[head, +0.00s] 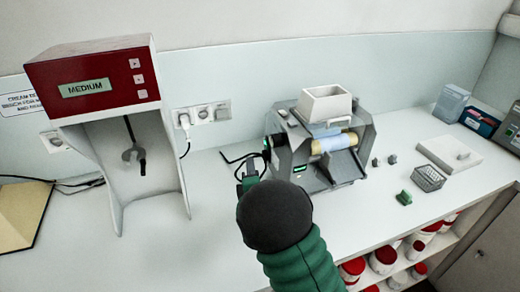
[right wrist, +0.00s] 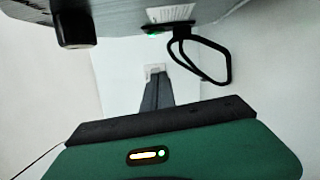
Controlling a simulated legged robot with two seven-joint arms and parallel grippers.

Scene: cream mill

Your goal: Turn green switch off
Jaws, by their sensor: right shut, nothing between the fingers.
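The cream mill (head: 318,150) is a grey machine with a white hopper, standing on the bench in the head view. A small green lit part (head: 299,169) shows low on its front. In the right wrist view a green glow (right wrist: 153,34), likely the green switch, shows at the mill's lower edge beside a black cable; it is partly hidden. My right gripper (head: 248,167) is shut and empty, just left of the mill. Its closed fingers also show in the right wrist view (right wrist: 155,72), below the green glow and apart from it. My left gripper is not in view.
A red and white mixer (head: 100,80) reading MEDIUM stands on the left. The black cable (right wrist: 215,75) loops beside the mill. Wall sockets (head: 202,114) are behind. A wire basket (head: 428,178), a green piece (head: 404,197) and a white scale (head: 450,154) lie to the right.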

